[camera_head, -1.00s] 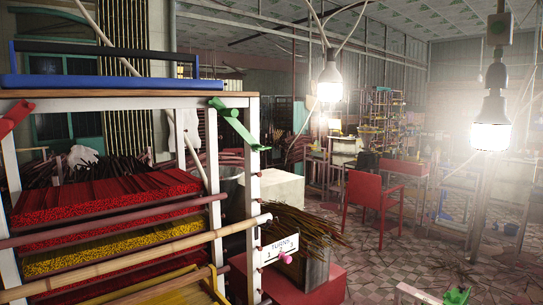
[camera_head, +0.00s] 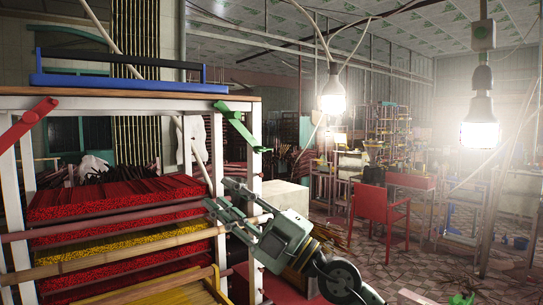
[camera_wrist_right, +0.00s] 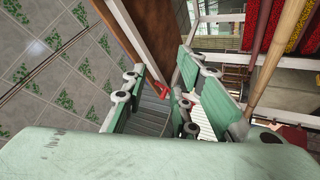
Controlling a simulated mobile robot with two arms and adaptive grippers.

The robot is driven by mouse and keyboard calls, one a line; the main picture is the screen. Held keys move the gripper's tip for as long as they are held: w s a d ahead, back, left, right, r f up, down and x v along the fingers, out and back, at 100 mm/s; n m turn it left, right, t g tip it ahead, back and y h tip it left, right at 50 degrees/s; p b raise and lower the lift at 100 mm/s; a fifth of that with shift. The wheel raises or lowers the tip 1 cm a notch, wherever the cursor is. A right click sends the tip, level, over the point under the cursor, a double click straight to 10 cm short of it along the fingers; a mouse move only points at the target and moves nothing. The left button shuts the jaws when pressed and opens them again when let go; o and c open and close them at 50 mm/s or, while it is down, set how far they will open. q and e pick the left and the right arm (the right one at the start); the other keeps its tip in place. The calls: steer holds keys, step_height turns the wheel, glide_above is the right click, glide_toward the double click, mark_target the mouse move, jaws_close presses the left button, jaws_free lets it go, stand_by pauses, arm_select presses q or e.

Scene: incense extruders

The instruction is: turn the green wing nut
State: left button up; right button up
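The green wing nut (camera_head: 243,127) sits on the upper right post of the white rack (camera_head: 252,166), just below the top board. Its long arm slants from upper left down to lower right. My right gripper (camera_head: 222,197) is in front of the rack, below the wing nut and apart from it. Its fingers are spread with nothing visibly held; the right wrist view (camera_wrist_right: 165,105) also shows them apart. I cannot make out the green wing nut in the wrist view. My left gripper is not in view.
A red wing nut (camera_head: 28,122) is on the rack's left post. A blue tray (camera_head: 130,84) lies on top. Bamboo rods (camera_head: 120,263) cross the front, before red incense bundles (camera_head: 110,197). A red chair (camera_head: 382,209) stands right on the tiled floor.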

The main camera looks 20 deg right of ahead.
step_height(320, 180, up, 2)
steer(key=w+d+n+g+h, duration=0.1)
steer(key=w+h, duration=0.1)
steer(key=w, duration=0.1)
steer(key=m+t+h, duration=0.2)
steer(key=m+h, duration=0.2)
steer(key=h, duration=0.5)
glide_toward(266, 150)
steer(key=p+x, duration=0.4)
steer(key=x, duration=0.3)
steer(key=shift+w+a+r, duration=0.15)
steer(key=shift+w+r, duration=0.05)
steer(key=shift+w, duration=0.05)
steer(key=shift+w+a+f, duration=0.15)
steer(key=shift+w, duration=0.3)
steer(key=shift+c, duration=0.3)
jaws_close()
